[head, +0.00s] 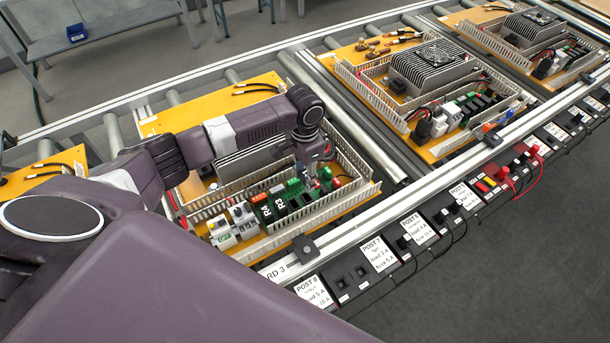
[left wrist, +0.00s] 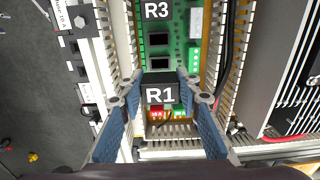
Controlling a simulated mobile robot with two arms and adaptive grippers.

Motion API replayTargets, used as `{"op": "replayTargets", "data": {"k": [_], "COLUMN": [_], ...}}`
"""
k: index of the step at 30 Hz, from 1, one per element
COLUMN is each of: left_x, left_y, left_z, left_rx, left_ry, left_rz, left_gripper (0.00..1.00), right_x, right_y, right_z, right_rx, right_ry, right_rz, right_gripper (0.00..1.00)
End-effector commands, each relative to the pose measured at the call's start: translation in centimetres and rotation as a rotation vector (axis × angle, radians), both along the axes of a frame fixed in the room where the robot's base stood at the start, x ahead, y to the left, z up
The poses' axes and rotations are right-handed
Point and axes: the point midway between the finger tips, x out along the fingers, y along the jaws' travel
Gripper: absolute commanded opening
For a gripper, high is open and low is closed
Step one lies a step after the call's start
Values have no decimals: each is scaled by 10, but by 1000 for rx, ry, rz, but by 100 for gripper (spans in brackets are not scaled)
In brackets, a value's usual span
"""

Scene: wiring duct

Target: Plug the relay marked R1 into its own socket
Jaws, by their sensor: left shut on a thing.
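The relay marked R1 (left wrist: 160,95) is a dark block with a white label, between the blue fingers of my left gripper (left wrist: 160,86) in the left wrist view. The gripper is shut on it. It is over the end of the green board (left wrist: 194,20), in line with two dark, empty-looking sockets (left wrist: 158,50). What lies directly under R1 is hidden, and I cannot tell if it is seated. A relay marked R3 (left wrist: 157,10) stands farther up the row. In the head view my left gripper (head: 318,172) is low over the board's right end. My right gripper is not in view.
Slotted duct walls (head: 300,220) run close on both sides of the board. A ribbed heatsink (head: 250,160) stands behind it. Relay R4 (head: 264,211) and white modules (head: 230,226) are at left. Red and green terminals (left wrist: 165,113) lie beside R1.

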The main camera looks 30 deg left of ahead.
Motion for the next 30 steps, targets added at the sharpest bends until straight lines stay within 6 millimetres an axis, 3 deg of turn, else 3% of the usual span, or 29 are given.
{"op": "replayTargets", "data": {"k": [5, 21, 30], "left_x": [-1, -1, -1], "left_y": [0, 0, 0], "left_z": [3, -52, -58], "left_rx": [2, 2, 2], "left_ry": [1, 1, -1], "left_rz": [0, 1, -1], "left_gripper": [7, 7, 7], "right_x": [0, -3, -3], "right_y": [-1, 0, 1], "right_z": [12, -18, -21], "right_rx": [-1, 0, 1], "right_ry": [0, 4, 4], "right_rz": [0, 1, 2], "right_gripper": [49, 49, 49]}}
